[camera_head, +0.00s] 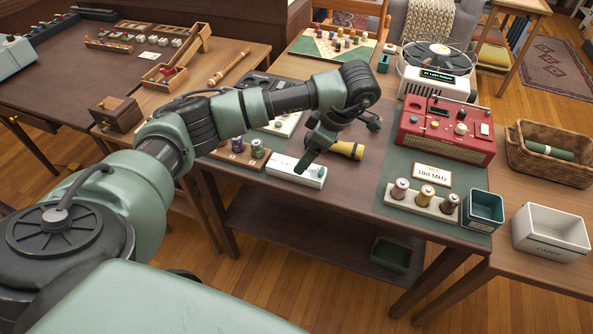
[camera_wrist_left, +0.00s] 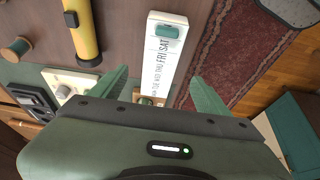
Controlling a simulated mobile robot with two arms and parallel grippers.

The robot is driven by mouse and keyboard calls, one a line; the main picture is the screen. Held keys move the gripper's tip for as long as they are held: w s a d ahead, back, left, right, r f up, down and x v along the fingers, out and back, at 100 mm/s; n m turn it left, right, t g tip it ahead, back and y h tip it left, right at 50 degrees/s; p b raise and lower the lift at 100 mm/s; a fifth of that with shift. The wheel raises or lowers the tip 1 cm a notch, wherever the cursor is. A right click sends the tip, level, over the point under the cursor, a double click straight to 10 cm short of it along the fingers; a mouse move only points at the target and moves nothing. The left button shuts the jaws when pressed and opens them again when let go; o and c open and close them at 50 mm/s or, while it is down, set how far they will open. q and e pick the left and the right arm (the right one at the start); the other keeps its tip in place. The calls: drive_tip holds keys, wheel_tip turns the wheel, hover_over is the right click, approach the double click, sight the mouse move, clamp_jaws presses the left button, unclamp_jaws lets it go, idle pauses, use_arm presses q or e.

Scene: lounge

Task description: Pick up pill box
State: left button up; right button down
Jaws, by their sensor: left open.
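The pill box is a long white box with weekday letters and a green button or latch at one end. It lies at the front edge of the middle table in the head view (camera_head: 283,167), partly covered by my gripper. It also shows in the left wrist view (camera_wrist_left: 163,62), lettered WED, THU, FRI, SAT, with its near end hidden by the gripper body. My left gripper (camera_head: 311,158) is above the box, open and empty. In the wrist view its two green fingers (camera_wrist_left: 160,82) are apart, one to each side of the box. My right gripper is not in view.
A yellow flashlight (camera_head: 346,149) lies just behind the box. Thread spools on a wooden holder (camera_head: 228,155) stand to its left. A red radio (camera_head: 446,132), a spool rack (camera_head: 422,204) and a green bin (camera_head: 483,209) are to the right.

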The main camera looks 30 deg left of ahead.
use_arm(q)
drive_tip(key=p+x, duration=0.1)
drive_tip(key=x, duration=0.6)
drive_tip(key=c, duration=1.5)
drive_tip(key=shift+r, duration=0.1)
